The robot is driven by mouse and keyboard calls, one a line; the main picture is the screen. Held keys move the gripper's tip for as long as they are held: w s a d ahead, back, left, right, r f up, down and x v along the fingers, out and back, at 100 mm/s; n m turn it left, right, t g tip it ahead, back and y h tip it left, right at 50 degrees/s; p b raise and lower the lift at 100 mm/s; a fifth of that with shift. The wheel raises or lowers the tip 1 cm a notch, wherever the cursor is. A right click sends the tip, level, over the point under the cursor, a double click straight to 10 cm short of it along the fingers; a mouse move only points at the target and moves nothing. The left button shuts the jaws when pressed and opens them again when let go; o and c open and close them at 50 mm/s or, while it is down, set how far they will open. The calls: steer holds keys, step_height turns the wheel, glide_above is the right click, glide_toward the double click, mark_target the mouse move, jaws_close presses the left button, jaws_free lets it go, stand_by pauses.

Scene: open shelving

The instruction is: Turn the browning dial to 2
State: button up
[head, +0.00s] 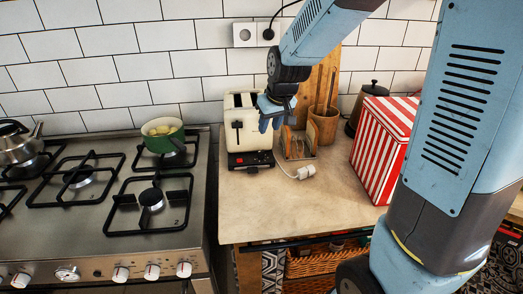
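A cream toaster (239,128) with a dark base stands upright on the counter against the tiled wall, right of the stove. Small red and pale controls (250,160) show on the front of its base. They are too small for me to tell which is the browning dial or read any number. My gripper (268,118) hangs just right of the toaster's upper part and overlaps its right edge in the picture. I cannot tell whether it touches the toaster. Its fingers are too small to show whether they are open, and part of the toaster's right side is hidden.
A small rack (299,145) and a loose white plug (306,172) are right of the toaster. Behind stand wooden boards (331,75), a utensil holder (324,126) and a dark canister (365,100). A red-striped box (380,140) stands farther right. The front counter (270,205) is clear.

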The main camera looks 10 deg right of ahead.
mark_target(262, 152)
steer(key=x, duration=1.3)
steer(key=shift+s+f, duration=0.1)
steer(key=shift+f, duration=0.1)
jaws_close()
